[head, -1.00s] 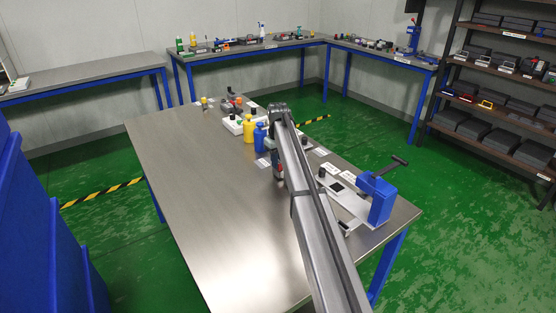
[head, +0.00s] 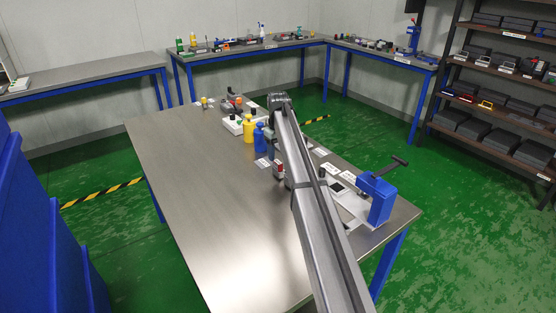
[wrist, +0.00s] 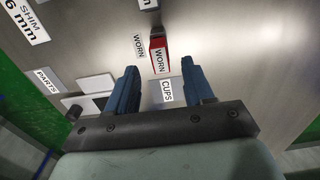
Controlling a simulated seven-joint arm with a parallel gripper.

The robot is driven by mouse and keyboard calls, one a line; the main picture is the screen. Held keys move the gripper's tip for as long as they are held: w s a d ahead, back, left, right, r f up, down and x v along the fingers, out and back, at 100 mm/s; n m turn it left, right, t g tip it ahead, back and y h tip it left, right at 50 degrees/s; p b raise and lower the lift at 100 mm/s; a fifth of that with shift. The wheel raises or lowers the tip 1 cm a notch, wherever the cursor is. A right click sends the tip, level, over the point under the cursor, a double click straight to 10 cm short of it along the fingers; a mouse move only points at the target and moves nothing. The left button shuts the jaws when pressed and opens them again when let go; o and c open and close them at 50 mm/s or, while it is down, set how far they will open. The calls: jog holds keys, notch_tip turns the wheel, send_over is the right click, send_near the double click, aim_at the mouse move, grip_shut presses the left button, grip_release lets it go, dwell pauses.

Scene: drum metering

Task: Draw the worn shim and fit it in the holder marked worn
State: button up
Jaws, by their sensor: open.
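In the wrist view my gripper (wrist: 160,68) is open, its two blue fingers apart with nothing held between them. A red block-like holder with a white WORN label (wrist: 158,58) lies just beyond the fingertips, roughly centred between them. A second WORN label (wrist: 139,45) lies flat on the table to its left. A red part (head: 279,168) shows beside my arm in the head view and may be the same holder. I cannot make out the worn shim in either view. My arm hides much of the middle of the bench in the head view.
A CUPS label (wrist: 167,92) lies between my fingers, and a PARTS label (wrist: 46,81) is at left. A large SHIM 6 mm label (wrist: 28,22) is at upper left. A blue press (head: 378,199) stands at right. The bench's left side (head: 205,190) is clear.

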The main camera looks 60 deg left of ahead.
aim_at(278, 162)
notch_tip(278, 162, up, 10)
jog(key=shift+f, duration=0.15)
dwell(0.7)
